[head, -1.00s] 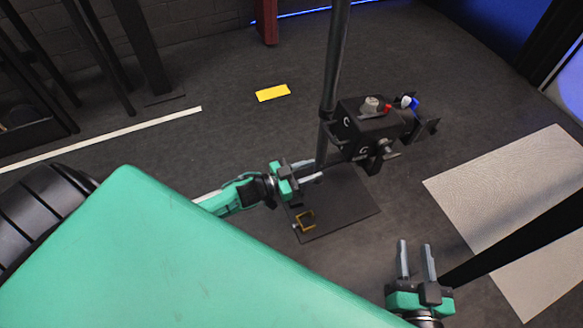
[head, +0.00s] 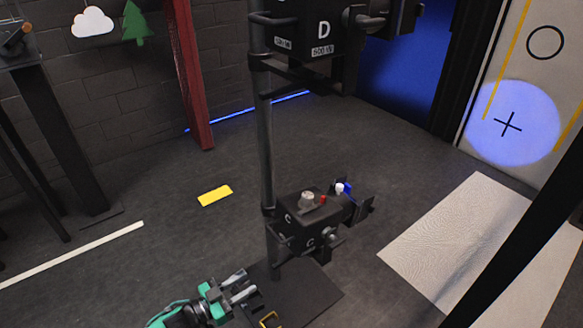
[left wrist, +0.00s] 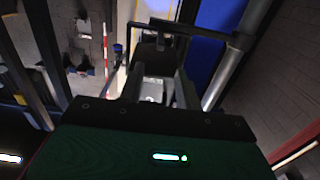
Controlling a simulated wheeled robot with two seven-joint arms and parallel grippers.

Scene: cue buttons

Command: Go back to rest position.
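My left gripper (head: 247,284) is at the bottom of the head view, left of the black pole (head: 266,160). Its two fingers are apart with nothing between them. In the left wrist view the gripper (left wrist: 157,90) also shows a gap between its fingers. A black box marked C (head: 312,222) is mounted on the pole above and right of the gripper, apart from it. The box carries a grey knob, a small red part and a blue-and-white part. My right gripper is outside both views.
A box marked D (head: 310,28) sits higher on the pole. The pole stands on a dark base plate (head: 312,292) with a yellow bracket (head: 268,319). A yellow floor mark (head: 215,195), a red post (head: 190,80) and a pale mat (head: 435,240) surround open floor.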

